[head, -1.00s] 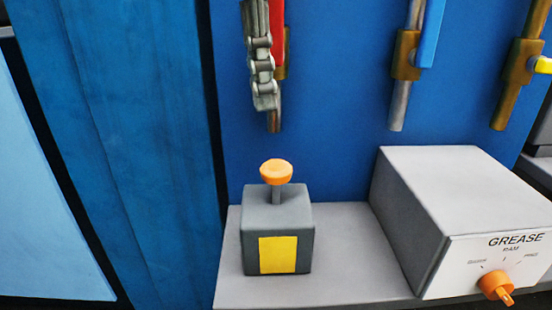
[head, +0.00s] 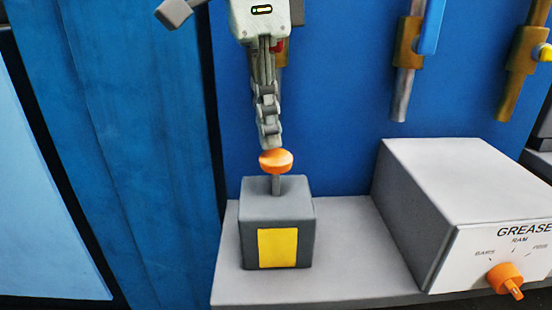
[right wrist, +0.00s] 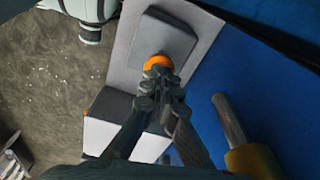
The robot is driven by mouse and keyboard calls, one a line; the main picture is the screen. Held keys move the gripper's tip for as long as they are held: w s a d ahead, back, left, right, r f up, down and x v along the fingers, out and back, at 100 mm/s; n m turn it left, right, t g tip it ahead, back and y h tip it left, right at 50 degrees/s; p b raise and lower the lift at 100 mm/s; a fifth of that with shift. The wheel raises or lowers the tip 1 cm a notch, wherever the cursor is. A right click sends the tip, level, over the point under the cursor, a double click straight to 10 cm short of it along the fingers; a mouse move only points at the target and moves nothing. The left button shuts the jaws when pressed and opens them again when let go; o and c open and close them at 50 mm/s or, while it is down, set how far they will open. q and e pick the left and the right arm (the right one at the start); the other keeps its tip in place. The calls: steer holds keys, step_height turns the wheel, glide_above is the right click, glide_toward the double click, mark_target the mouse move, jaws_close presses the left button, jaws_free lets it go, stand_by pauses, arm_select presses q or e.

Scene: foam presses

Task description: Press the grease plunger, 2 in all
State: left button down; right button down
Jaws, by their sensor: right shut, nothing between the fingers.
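The grease plunger is an orange mushroom knob (head: 276,161) on a short grey stem, standing up from a dark grey box (head: 277,222) with a yellow front label. My right gripper (head: 270,143) points down, shut and empty, with its fingertips right above the knob. I cannot tell whether they touch it. In the right wrist view the shut fingertips (right wrist: 157,72) overlap the near side of the orange knob (right wrist: 157,61), with the box top (right wrist: 163,38) beyond. My left gripper is not in view.
A grey box marked GREASE RAM (head: 455,205) with an orange dial (head: 505,279) stands to the right on the same grey shelf (head: 340,285). Metal rods with brown clamps (head: 409,62) hang on the blue back panel (head: 345,100). Bare shelf lies between the two boxes.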

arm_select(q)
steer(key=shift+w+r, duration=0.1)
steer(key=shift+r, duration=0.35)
arm_select(e)
steer(key=shift+f, duration=0.15)
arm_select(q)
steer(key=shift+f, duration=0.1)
arm_select(e)
steer(key=shift+f, duration=0.1)
